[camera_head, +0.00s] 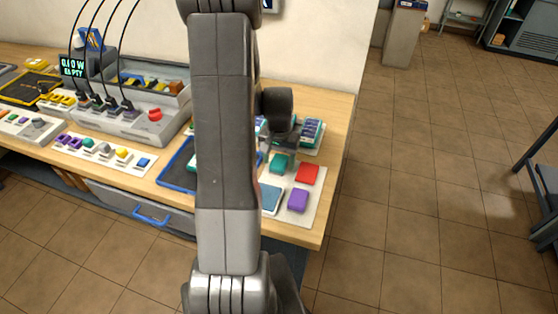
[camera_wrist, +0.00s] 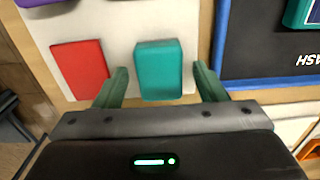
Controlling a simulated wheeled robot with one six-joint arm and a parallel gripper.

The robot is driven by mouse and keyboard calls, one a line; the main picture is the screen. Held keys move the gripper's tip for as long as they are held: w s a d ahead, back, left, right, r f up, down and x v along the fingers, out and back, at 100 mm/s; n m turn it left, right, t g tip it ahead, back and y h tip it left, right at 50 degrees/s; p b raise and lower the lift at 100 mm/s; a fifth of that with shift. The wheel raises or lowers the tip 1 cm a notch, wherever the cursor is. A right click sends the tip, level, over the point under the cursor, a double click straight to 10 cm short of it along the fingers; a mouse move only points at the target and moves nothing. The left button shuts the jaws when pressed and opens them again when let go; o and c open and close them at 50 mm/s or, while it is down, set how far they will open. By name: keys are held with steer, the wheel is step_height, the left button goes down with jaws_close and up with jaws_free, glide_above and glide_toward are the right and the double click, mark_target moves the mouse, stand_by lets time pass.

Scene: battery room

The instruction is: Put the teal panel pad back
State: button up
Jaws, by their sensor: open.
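A teal pad (camera_wrist: 158,72) lies on a white panel (camera_wrist: 118,22) in the wrist view, beside a red pad (camera_wrist: 80,68). The teal pad also shows in the head view (camera_head: 281,163), left of the red pad (camera_head: 307,173). My gripper (camera_wrist: 162,84) is open, its green fingers on either side of the teal pad. I cannot tell whether they touch it. Part of another teal-edged item (camera_wrist: 298,14) lies on a dark mat (camera_wrist: 262,45) with white lettering ending in "ASH". My arm hides part of this mat in the head view.
A purple pad (camera_head: 298,200) and a blue-grey pad (camera_head: 271,199) sit on the same panel near the bench's right edge. A grey console (camera_head: 155,113) with cables and several coloured pads stand to the left.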

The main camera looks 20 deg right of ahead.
mark_target(279, 161)
step_height(279, 161, up, 11)
steer(key=shift+r+b, duration=0.15)
steer(key=shift+b, duration=0.25)
